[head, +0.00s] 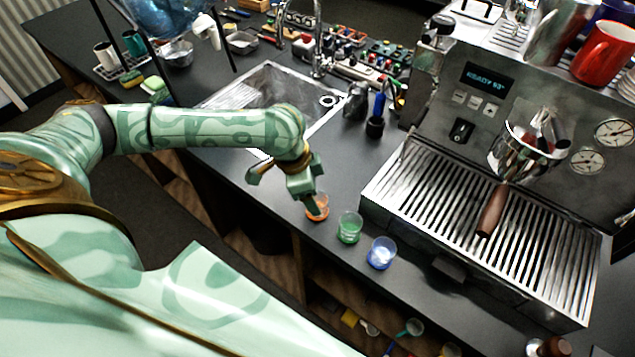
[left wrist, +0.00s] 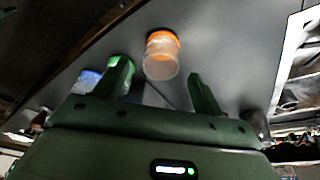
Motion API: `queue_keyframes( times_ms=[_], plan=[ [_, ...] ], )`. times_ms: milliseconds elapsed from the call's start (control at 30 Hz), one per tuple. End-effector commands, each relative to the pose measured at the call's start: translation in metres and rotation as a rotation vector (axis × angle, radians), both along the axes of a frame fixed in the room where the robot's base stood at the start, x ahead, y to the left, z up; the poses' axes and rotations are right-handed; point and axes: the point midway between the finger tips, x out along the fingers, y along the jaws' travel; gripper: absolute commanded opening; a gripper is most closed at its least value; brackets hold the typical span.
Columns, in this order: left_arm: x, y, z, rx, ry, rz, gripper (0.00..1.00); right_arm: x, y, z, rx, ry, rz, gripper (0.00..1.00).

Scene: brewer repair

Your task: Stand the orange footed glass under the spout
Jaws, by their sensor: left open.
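The orange footed glass (head: 318,215) stands upright on the dark counter near its front edge, left of the green glass. My left gripper (head: 313,206) is low over it and partly hides it in the head view. In the left wrist view the orange glass (left wrist: 162,58) shows between and just beyond the fingertips of my open left gripper (left wrist: 160,68). I cannot tell whether a finger touches it. The brewer's portafilter (head: 530,145) with a brown handle hangs above the slatted drip tray (head: 430,196); the spout itself is hard to make out. My right gripper is out of view.
A green glass (head: 349,228) and a blue glass (head: 381,253) stand close to the right of the orange one, along the counter's front edge. A dark cup (head: 375,127) and a sink (head: 262,95) lie farther back. The drip tray's slats look clear.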

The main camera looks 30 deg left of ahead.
Motion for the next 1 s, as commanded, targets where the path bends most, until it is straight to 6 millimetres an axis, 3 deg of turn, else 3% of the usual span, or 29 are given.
queue_keyframes(
  times_ms=[400, 667, 833, 867, 1000],
  plan=[
    [0.009, -0.008, -0.052, 0.001, 0.0, -0.001, 0.69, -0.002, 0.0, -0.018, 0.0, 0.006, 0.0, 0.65],
    [0.01, -0.009, -0.054, 0.001, -0.001, -0.001, 0.69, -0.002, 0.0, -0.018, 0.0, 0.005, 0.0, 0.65],
    [0.01, -0.009, -0.054, 0.001, -0.001, -0.001, 0.25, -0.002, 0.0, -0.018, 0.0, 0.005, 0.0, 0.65],
    [0.01, -0.009, -0.054, 0.001, -0.001, -0.001, 0.19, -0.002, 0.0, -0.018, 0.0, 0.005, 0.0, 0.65],
    [0.01, -0.009, -0.053, 0.0, -0.002, -0.001, 0.16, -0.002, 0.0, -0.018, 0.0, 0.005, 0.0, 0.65]
  ],
)
